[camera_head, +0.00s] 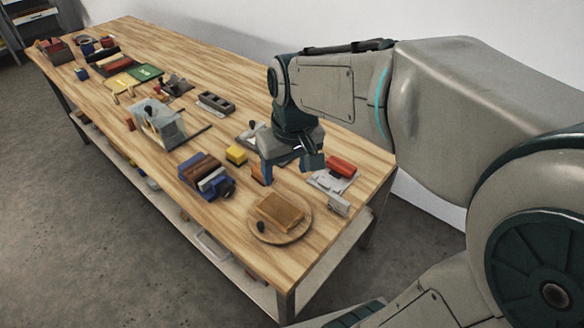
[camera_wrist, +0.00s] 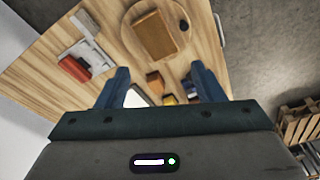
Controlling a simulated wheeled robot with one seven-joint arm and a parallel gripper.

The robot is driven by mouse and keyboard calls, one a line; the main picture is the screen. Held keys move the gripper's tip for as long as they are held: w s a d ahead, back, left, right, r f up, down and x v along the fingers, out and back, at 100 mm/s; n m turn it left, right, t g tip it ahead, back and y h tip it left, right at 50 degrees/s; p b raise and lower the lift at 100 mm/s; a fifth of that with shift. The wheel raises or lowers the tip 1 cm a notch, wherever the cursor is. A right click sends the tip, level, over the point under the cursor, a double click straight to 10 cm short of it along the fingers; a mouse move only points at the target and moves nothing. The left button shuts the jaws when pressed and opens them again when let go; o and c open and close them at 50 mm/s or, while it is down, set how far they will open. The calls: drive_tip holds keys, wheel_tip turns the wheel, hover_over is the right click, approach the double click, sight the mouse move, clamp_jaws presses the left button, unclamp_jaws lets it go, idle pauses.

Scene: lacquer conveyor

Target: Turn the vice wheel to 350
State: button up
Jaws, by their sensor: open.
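A blue vice-like tool (camera_head: 218,183) with brown and grey blocks between its sides sits near the front edge of the wooden table, left of my gripper. I cannot clearly make out a wheel or any number marks on it. My gripper (camera_head: 291,170) points down above the table's near end, open and empty. In the wrist view the two blue fingers of my gripper (camera_wrist: 159,76) stand apart, with small blurred blocks visible beyond them. The vice-like tool is not clearly recognisable in that view; the fingers and palm hide part of the table.
A round board (camera_head: 300,237) bearing a tan block and a dark knob lies at the near end. A red block (camera_head: 341,166) rests on a grey fixture at right. A yellow block (camera_head: 236,155) and a grey clear-sided machine (camera_head: 158,124) stand farther along the wooden table (camera_head: 240,222).

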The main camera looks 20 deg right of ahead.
drive_tip(key=shift+s+d+m, duration=0.15)
drive_tip(key=shift+s+d, duration=0.1)
drive_tip(key=shift+s, duration=0.35)
drive_tip(key=shift+s+d+m, duration=0.15)
drive_tip(key=shift+s+d, duration=0.1)
drive_tip(key=shift+s, duration=0.35)
